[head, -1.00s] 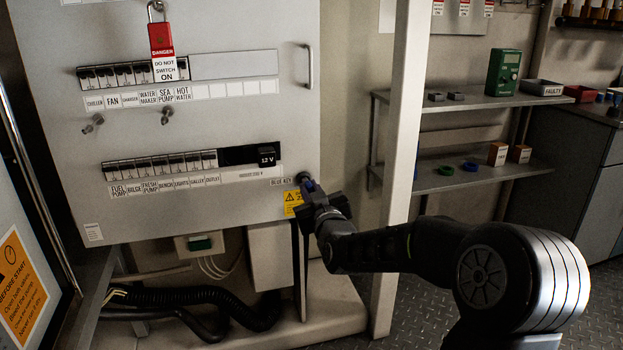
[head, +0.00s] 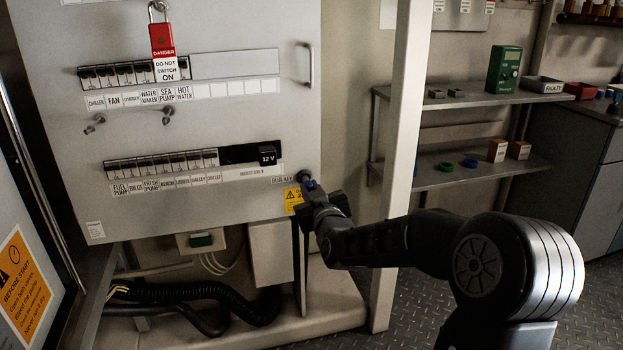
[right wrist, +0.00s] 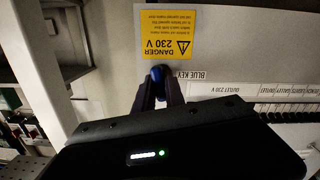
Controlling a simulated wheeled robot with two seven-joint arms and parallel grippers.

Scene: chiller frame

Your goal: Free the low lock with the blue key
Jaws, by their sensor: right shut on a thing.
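The low lock (head: 304,176) is a dark round fitting at the lower right of the grey panel, beside a label reading "BLUE KEY". My right gripper (head: 312,188) is at this lock, its fingers pointing at the panel. In the right wrist view the fingers (right wrist: 158,90) are shut on the blue key (right wrist: 158,72), whose blue head shows between their tips. The key's far end and the lock face are hidden there, so I cannot tell how deep the key sits or how it is turned. My left gripper is not in view.
A yellow danger label (head: 293,196) is just below the lock. A red padlock (head: 162,40) with a tag hangs higher on the panel (head: 200,120). A pale post (head: 402,130) stands right of the panel, close to my right arm. Shelves (head: 470,175) with small items are behind.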

